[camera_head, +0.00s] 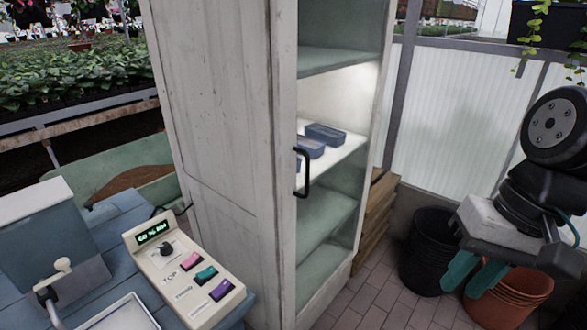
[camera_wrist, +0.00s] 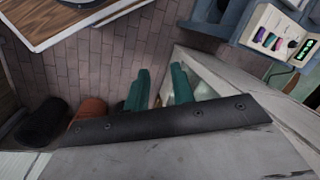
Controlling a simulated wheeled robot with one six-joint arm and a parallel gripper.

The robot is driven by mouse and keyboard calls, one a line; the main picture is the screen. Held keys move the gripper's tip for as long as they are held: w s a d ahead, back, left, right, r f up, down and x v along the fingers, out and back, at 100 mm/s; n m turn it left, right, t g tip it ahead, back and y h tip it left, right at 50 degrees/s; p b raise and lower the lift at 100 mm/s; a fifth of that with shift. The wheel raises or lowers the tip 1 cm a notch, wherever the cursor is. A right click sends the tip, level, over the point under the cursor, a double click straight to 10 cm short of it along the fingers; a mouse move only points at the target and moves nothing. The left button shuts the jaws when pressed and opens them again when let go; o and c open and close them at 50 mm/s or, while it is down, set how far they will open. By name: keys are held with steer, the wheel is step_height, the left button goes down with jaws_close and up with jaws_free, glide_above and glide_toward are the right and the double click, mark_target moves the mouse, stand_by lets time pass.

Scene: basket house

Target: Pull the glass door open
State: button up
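The glass door (camera_head: 330,225) is the glazed front of a tall weathered white cabinet (camera_head: 222,120). It looks closed, with shelves and blue-grey boxes visible through it. A black bar handle (camera_head: 302,172) is mounted upright near its left edge. My gripper (camera_head: 474,276) is at the right of the head view, well apart from the handle, with teal fingers pointing down. In the wrist view the two teal fingers (camera_wrist: 160,90) are spread with a gap between them and nothing held. The handle is not discernible in the wrist view.
A control box (camera_head: 185,268) with coloured buttons sits on a blue table left of the cabinet. Black (camera_head: 428,250) and orange (camera_head: 508,292) pots stand on the floor at right. Stacked wooden crates (camera_head: 376,215) stand beside the cabinet. Tiled floor (camera_head: 375,300) lies open in front.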

steer(key=w+a+m+g+y, duration=0.25)
steer(key=w+a+y, duration=0.2)
steer(key=a, duration=0.25)
steer(key=m+t+y, duration=0.9)
steer(key=m+t, duration=0.2)
steer(key=m, duration=0.8)
glide_above(307, 191)
steer(key=f, duration=0.4)
steer(key=shift+w+f, duration=0.3)
jaws_close()
